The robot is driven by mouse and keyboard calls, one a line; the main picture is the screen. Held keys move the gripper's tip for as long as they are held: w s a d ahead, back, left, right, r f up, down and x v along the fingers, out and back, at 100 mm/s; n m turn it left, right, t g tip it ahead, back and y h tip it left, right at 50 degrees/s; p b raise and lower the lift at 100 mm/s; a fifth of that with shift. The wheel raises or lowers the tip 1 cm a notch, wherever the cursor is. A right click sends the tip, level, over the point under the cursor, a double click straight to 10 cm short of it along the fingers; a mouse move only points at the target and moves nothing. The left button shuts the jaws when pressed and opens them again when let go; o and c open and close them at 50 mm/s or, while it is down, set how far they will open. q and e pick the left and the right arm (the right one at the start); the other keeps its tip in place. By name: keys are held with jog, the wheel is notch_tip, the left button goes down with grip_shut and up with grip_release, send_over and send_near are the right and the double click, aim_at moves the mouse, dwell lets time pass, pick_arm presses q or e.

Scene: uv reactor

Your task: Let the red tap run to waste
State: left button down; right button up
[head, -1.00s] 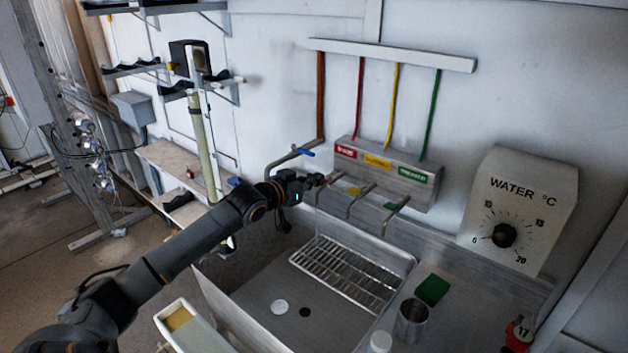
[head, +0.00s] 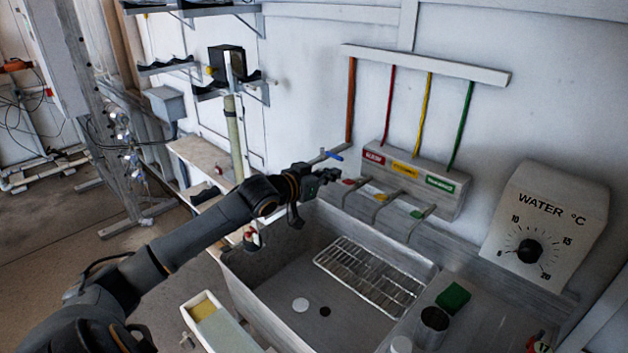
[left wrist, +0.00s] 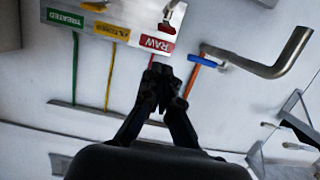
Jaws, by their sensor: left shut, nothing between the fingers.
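The red tap (head: 349,182) is the leftmost of three taps on a grey panel above the sink, under the red RAW label (head: 374,157). In the left wrist view its red handle (left wrist: 166,27) shows at the top, beyond the RAW label (left wrist: 157,43). My left gripper (head: 336,174) is shut and empty, just left of the red tap, and appears apart from it. In the left wrist view its closed fingertips (left wrist: 159,74) lie in front of the wall below the label. I cannot make out whether water runs from the spout. My right gripper is not in view.
The sink (head: 262,268) holds a wire rack (head: 368,275) and a white disc (head: 300,305). Yellow (head: 381,197) and green (head: 416,214) taps stand right of the red one. A blue-handled pipe (head: 332,154) is close behind my gripper. A green sponge (head: 453,297) lies on the right ledge.

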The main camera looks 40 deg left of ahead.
pick_arm(q)
jog(key=shift+b+v, duration=0.75)
jog(key=shift+v, duration=2.1)
jog(key=shift+f, duration=0.1)
